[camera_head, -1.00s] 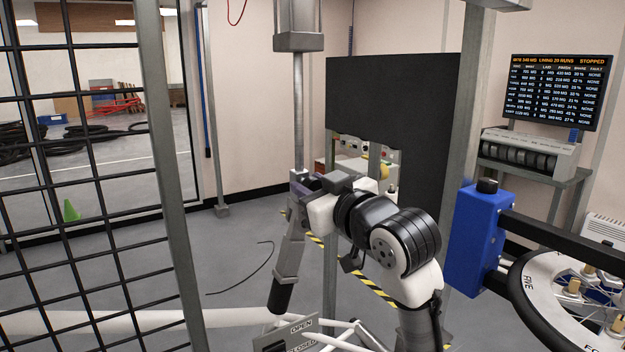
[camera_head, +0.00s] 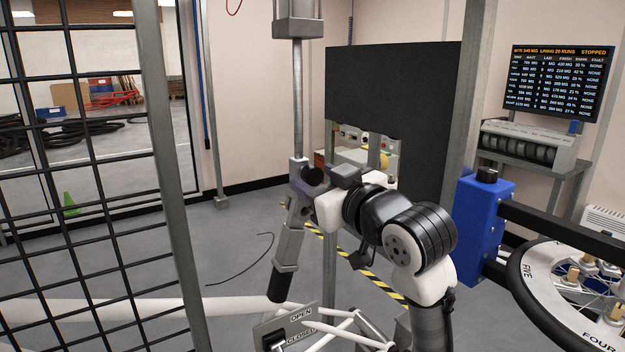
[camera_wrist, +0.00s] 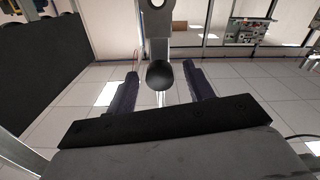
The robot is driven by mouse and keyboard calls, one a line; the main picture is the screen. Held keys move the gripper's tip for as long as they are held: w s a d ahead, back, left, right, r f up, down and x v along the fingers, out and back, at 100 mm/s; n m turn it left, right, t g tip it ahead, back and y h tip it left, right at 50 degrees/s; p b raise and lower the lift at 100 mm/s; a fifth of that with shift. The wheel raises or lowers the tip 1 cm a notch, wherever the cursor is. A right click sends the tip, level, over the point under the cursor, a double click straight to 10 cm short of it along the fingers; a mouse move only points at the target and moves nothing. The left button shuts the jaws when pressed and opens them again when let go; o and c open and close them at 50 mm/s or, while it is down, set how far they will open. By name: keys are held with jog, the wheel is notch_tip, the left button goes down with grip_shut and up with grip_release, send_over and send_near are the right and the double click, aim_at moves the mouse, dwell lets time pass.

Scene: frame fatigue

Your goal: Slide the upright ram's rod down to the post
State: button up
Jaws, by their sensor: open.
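The upright ram's grey body (camera_head: 298,18) is at the top centre of the head view. Below, a grey bar (camera_head: 290,238) leans slightly and ends in a black sleeve. In the wrist view my gripper (camera_wrist: 161,88) is open, its two dark fingers apart. A black round knob (camera_wrist: 159,75) shows between them, below a grey bar with a hole (camera_wrist: 155,22). I cannot tell whether the fingers touch the knob. The rod's lower end and the post are not clearly made out.
A black mesh guard (camera_head: 85,160) and its post fill the left. A dark panel (camera_head: 410,100) stands behind my arm. A blue box (camera_head: 482,225) and a spoked wheel (camera_head: 535,290) are at right. White tubes and an OPEN/CLOSED plate (camera_head: 290,325) lie low in front.

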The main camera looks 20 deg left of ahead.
jog(key=b+v, duration=0.1)
jog(key=v, duration=1)
jog(key=shift+s+d+b, duration=0.25)
jog(key=shift+d+b, duration=0.05)
jog(key=shift+b, duration=0.1)
